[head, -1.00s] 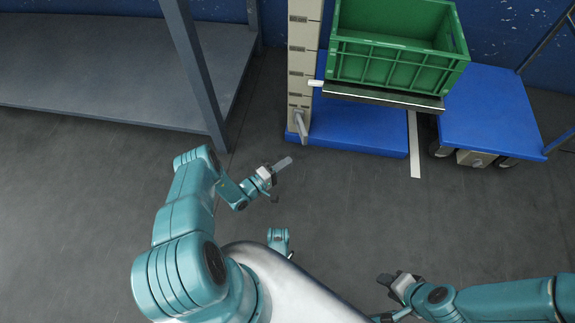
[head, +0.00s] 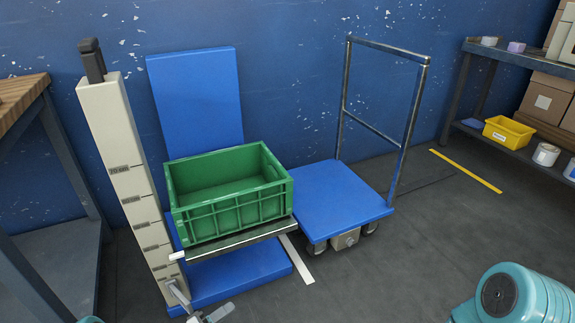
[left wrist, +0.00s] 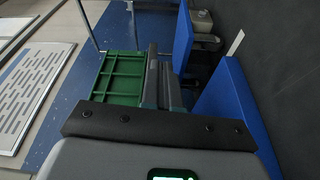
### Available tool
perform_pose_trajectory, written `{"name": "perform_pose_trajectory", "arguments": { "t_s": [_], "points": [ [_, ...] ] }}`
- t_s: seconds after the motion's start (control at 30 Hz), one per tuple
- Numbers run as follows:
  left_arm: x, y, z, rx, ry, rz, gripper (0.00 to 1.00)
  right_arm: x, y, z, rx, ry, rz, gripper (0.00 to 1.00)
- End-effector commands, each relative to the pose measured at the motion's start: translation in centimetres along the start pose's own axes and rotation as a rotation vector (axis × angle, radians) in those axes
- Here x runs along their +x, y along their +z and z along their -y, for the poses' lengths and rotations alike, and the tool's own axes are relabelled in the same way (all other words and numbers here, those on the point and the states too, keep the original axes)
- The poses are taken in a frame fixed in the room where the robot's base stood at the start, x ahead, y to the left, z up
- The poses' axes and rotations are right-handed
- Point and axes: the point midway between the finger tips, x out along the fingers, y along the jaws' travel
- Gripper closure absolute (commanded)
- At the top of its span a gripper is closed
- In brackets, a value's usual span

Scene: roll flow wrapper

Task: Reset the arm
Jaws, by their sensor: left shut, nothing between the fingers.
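My left gripper (head: 212,314) shows only in part at the bottom edge of the head view, just below and right of the lever (head: 178,291) on the lift's post. It looks apart from the lever, though the depth is hard to judge. In the left wrist view the two fingers (left wrist: 161,82) of this gripper lie together with nothing between them. Past them is the green crate (left wrist: 122,78). My right gripper is out of view; only a teal part of my arm (head: 515,295) shows at the lower right.
The green crate (head: 228,217) sits on the lift's platform (head: 240,240) beside the marked post (head: 125,170). A blue cart (head: 343,198) stands to the right. The floor at centre right is clear.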

Motion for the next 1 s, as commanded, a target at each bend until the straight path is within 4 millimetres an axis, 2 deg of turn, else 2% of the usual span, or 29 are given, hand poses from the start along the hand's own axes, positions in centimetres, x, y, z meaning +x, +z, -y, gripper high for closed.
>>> {"name": "perform_pose_trajectory", "arguments": {
  "t_s": [0.03, 0.07, 0.1, 0.17, 0.2, 0.23, 0.3, 0.33, 0.43, 0.5, 0.57, 0.67, 0.73, 0.8, 0.83, 0.87, 0.9, 1.0],
  "points": [
    [1.6, 3.6, -1.8, -0.017, -0.045, 0.158, 1.00, 0.0, 0.0, 0.0, 0.000, 0.000, 0.000, 0.57],
    [2.1, 6.0, -2.4, -0.031, -0.087, 0.258, 1.00, 0.0, 0.0, 0.0, 0.000, 0.000, 0.000, 0.57],
    [2.2, 9.4, -3.1, -0.049, -0.155, 0.391, 1.00, 0.0, 0.0, 0.0, 0.000, 0.000, 0.000, 0.57],
    [1.1, 14.3, -3.9, -0.064, -0.284, 0.586, 1.00, 0.0, 0.0, 0.0, 0.000, 0.000, 0.000, 0.57],
    [-0.5, 17.4, -4.2, -0.062, -0.387, 0.709, 1.00, 0.0, 0.0, 0.0, 0.000, 0.000, 0.000, 0.57],
    [-2.0, 19.5, -4.3, -0.051, -0.474, 0.794, 1.00, 0.0, 0.0, 0.0, 0.000, 0.000, 0.000, 0.57],
    [-6.0, 22.8, -4.1, 0.008, -0.681, 0.939, 1.00, 0.0, 0.0, 0.0, 0.000, 0.000, 0.000, 0.57],
    [-7.7, 23.6, -3.9, 0.042, -0.763, 0.977, 1.00, 0.0, 0.0, 0.0, 0.000, 0.000, 0.000, 0.57],
    [-11.9, 24.6, -3.4, 0.169, -0.975, 1.006, 1.00, 0.0, 0.0, 0.0, 0.000, 0.000, 0.000, 0.57],
    [-13.7, 24.4, -3.0, 0.241, -1.065, 0.965, 1.00, 0.0, 0.0, 0.0, 0.000, 0.000, 0.000, 0.57],
    [-14.5, 24.2, -2.8, 0.283, -1.110, 0.910, 1.00, 0.0, 0.0, 0.0, 0.000, 0.000, 0.000, 0.57],
    [-14.6, 23.9, -2.5, 0.321, -1.141, 0.789, 1.00, 0.0, 0.0, 0.0, 0.000, 0.000, 0.000, 0.57],
    [-13.6, 22.7, -2.4, 0.327, -1.142, 0.669, 1.00, 0.0, 0.0, 0.0, 0.000, 0.000, 0.000, 0.57],
    [-12.5, 21.2, -2.2, 0.281, -1.155, 0.527, 1.00, 0.0, 0.0, 0.0, 0.000, 0.000, 0.000, 0.57],
    [-12.5, 21.1, -2.1, 0.232, -1.169, 0.489, 1.00, 0.0, 0.0, 0.0, 0.000, 0.000, 0.000, 0.57],
    [-12.5, 21.0, -4.3, 0.237, -1.168, 0.499, 1.00, -2.0, 0.0, 0.7, 0.000, 0.000, 0.003, 0.57],
    [-12.5, 20.9, -5.6, 0.238, -1.168, 0.504, 1.00, -3.2, 0.0, 1.2, -0.002, 0.000, 0.005, 0.57],
    [-12.5, 20.8, -8.1, 0.237, -1.168, 0.512, 1.00, -5.6, 0.0, 2.1, -0.004, -0.001, 0.010, 0.57]
  ]
}}
